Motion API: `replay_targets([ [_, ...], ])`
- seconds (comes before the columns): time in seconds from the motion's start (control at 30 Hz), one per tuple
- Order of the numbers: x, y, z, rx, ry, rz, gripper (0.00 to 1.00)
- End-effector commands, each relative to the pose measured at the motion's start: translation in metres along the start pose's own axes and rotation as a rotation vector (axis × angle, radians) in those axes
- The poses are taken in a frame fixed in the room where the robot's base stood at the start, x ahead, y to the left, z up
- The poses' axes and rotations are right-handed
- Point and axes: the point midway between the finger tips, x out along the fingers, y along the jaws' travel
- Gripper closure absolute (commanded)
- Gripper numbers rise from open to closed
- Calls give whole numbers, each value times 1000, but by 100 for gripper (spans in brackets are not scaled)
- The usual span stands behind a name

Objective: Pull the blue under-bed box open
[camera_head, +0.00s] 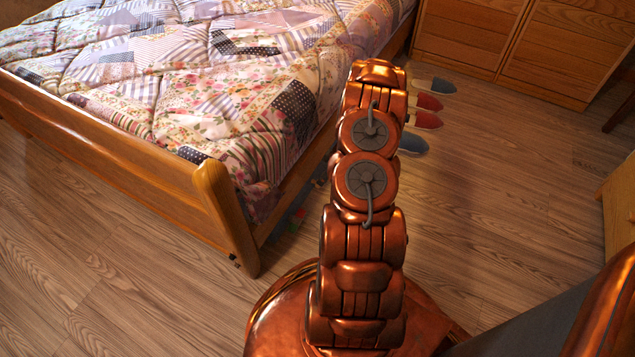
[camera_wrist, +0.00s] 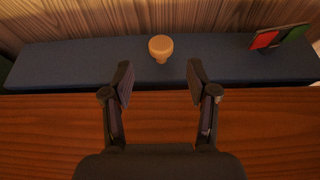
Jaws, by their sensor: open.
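In the wrist view, the blue under-bed box (camera_wrist: 75,62) shows as a long dark blue band. A round tan knob (camera_wrist: 160,46) stands out from it near the middle of the picture. My gripper (camera_wrist: 160,78) is open, with its two dark fingers spread and nothing between them. The knob appears just beyond the fingertips, roughly centred between them, with no visible contact. In the head view, my arm reaches toward the side of the bed (camera_head: 208,85). My gripper and the box cannot be made out there.
A reddish wooden board (camera_wrist: 265,130) runs alongside the blue band. A small red and green item (camera_wrist: 279,37) is at the right of the wrist view. Slippers (camera_head: 428,103) lie beside the bed. Wooden cabinets (camera_head: 470,35) stand at the back. Floor (camera_head: 490,200) right of my arm is clear.

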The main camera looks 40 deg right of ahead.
Motion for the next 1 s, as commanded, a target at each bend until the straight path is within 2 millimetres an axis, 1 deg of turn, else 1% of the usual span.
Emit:
replay_targets([
  [0.03, 10, 0, 1, -1, -1, -1, 42],
  [0.2, 35, -1, 1, -1, 0, -2, 42],
  [0.4, 55, -1, 1, 0, 0, -2, 42],
  [0.57, 61, -1, -1, 0, 1, -2, 42],
  [0.83, 61, -1, -1, 0, 1, -1, 42],
  [1.0, 61, -1, -1, 0, 1, -1, 59],
])
